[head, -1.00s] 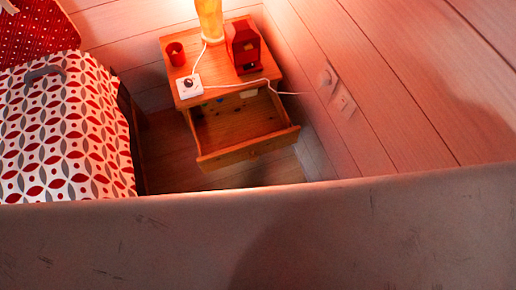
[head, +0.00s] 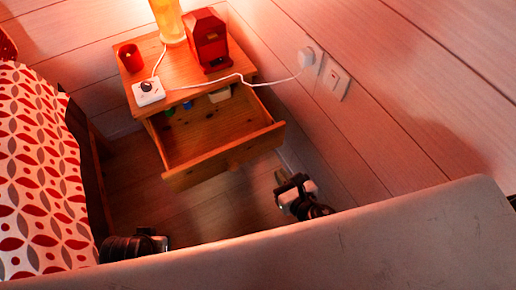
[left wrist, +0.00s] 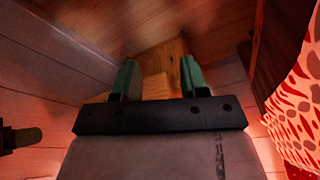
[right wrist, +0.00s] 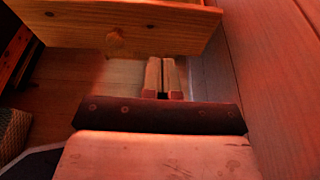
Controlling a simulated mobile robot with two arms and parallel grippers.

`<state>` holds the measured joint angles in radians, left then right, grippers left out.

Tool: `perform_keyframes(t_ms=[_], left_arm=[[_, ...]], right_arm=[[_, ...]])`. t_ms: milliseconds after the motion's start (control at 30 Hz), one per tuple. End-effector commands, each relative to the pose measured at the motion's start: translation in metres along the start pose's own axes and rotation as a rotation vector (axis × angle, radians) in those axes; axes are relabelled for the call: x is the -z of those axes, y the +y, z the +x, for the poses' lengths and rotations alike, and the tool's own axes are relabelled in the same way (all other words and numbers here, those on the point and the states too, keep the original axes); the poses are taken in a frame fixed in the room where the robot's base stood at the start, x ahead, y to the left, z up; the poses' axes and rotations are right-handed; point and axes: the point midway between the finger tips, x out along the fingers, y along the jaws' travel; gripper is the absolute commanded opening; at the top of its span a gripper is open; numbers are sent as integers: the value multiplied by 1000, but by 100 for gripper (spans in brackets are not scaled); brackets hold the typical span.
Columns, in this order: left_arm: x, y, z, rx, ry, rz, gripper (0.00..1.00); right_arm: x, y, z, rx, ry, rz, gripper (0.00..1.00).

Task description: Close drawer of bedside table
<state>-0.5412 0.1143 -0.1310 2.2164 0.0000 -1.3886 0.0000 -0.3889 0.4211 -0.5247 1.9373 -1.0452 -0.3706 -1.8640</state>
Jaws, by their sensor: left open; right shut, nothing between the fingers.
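The wooden bedside table (head: 178,62) stands against the wall. Its drawer (head: 222,155) is pulled out toward me. The drawer front with its round knob (right wrist: 116,42) spans the top of the right wrist view. My left gripper (head: 158,242) is low, between the bed and the drawer, partly hidden by my body. In the left wrist view its fingers (left wrist: 158,78) are apart with nothing between them.
The bed (head: 35,170) bounds the left; the plank wall bounds the right.

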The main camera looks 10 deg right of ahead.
Motion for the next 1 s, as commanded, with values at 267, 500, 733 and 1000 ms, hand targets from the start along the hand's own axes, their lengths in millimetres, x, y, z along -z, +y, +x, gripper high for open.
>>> perform_keyframes(t_ms=[267,500,733,1000], left_arm=[[2,-1,-14,2,10,-1,43],[2,-2,-43,4,27,-2,43],[1,-2,-59,6,32,-3,43],[1,-2,-61,6,33,-3,43]], right_arm=[[-2,0,40,1,-7,-7,0],[-1,0,93,2,-6,-5,0],[-10,0,126,0,-4,-4,0],[-14,0,137,1,-2,-5,0]])
